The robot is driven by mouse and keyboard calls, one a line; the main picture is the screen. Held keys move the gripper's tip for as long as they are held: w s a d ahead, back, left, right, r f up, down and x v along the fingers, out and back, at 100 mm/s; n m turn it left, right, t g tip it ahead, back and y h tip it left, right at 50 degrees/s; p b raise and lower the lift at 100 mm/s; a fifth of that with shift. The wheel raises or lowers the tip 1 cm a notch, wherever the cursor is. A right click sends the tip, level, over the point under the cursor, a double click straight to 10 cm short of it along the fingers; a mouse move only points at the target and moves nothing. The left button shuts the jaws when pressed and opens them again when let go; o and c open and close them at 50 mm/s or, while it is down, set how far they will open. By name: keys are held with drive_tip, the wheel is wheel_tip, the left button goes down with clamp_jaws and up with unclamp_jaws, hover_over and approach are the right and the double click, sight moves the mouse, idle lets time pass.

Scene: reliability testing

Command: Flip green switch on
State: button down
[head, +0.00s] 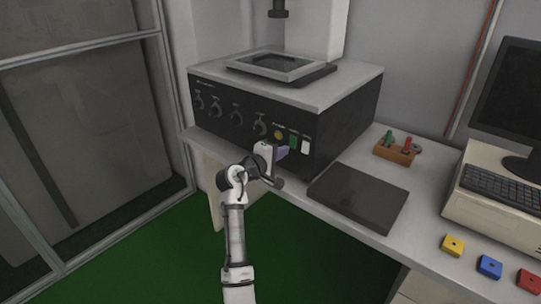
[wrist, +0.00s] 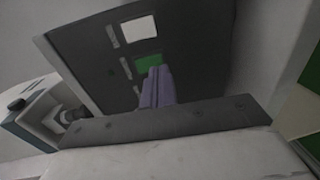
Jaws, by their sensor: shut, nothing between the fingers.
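In the wrist view the closed fingers (wrist: 157,86) overlap the lower part of the switch. I cannot tell whether they touch it.
Several knobs (head: 216,107) line the panel's left part. A flat dark plate (head: 358,197) lies on the bench to the right. A wooden block with coloured pegs (head: 394,153), a keyboard (head: 501,187) and a monitor (head: 507,100) stand farther right. Yellow (head: 453,245), blue (head: 489,266) and red blocks (head: 529,282) sit nearer.

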drive_tip(key=shift+x, duration=1.1)
drive_tip(key=shift+f, duration=0.1)
drive_tip(key=shift+w+d+t+b, duration=0.1)
drive_tip(key=shift+t+b, duration=0.2)
drive_tip(key=shift+b, duration=0.2)
